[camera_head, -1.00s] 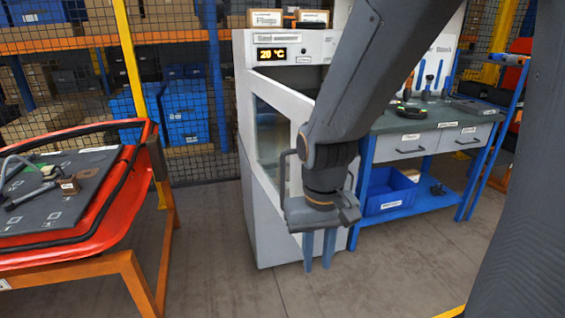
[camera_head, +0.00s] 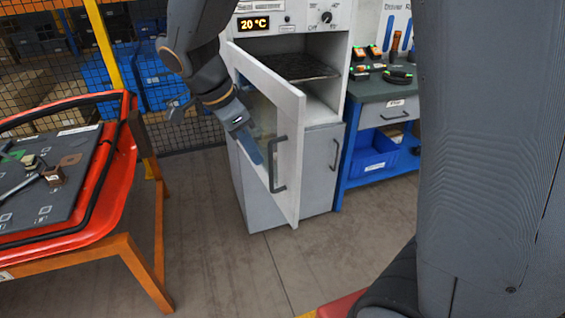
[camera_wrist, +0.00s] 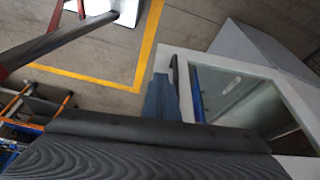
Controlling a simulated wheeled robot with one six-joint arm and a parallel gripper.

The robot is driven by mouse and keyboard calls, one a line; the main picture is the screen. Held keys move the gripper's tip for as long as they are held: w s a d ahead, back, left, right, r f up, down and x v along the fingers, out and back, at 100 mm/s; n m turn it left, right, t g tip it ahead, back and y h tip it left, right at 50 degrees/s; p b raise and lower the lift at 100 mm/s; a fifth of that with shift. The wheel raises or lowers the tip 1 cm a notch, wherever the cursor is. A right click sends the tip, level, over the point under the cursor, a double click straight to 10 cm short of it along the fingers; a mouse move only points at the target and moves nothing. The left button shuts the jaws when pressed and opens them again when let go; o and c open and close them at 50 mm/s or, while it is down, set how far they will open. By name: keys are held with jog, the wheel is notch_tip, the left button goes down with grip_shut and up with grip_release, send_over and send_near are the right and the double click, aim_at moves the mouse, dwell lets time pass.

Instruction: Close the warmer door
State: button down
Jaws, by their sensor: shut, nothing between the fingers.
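The warmer (camera_head: 315,16) is a pale grey cabinet with a lit "20 °C" display. Its white-framed glass door (camera_head: 290,106) stands partly open, swung out from the left side, with a dark shelf showing behind it. The door has a dark bar handle (camera_head: 272,165) near its free edge. My gripper (camera_head: 254,154) is shut and empty, its blue fingers overlapping the door's outer face left of the handle. In the wrist view the fingers (camera_wrist: 160,100) lie beside the door frame (camera_wrist: 186,98); whether they touch it cannot be told.
A workbench (camera_head: 375,112) with tools and a blue bin (camera_head: 370,160) stands right of the warmer. An orange-framed stand with a red panel (camera_head: 115,165) is at the left. Mesh fencing runs behind. The floor (camera_head: 225,260) between stand and warmer is clear.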

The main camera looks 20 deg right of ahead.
aim_at(271, 177)
jog(key=x, duration=0.3)
jog(key=p+x, duration=0.1)
jog(key=x, duration=0.2)
jog(key=p+x, duration=0.1)
jog(key=x, duration=0.3)
jog(key=shift+w+d+r, duration=0.1)
jog(key=shift+w+d, duration=0.1)
jog(key=shift+d, duration=0.05)
jog(key=shift+w+d+p, duration=0.15)
jog(key=shift+d+p, duration=0.45)
jog(key=shift+d, duration=0.3)
jog(key=shift+w+d+p, duration=0.15)
jog(key=shift+d+p, duration=0.4)
jog(key=shift+d, duration=0.35)
jog(key=shift+d, duration=0.1)
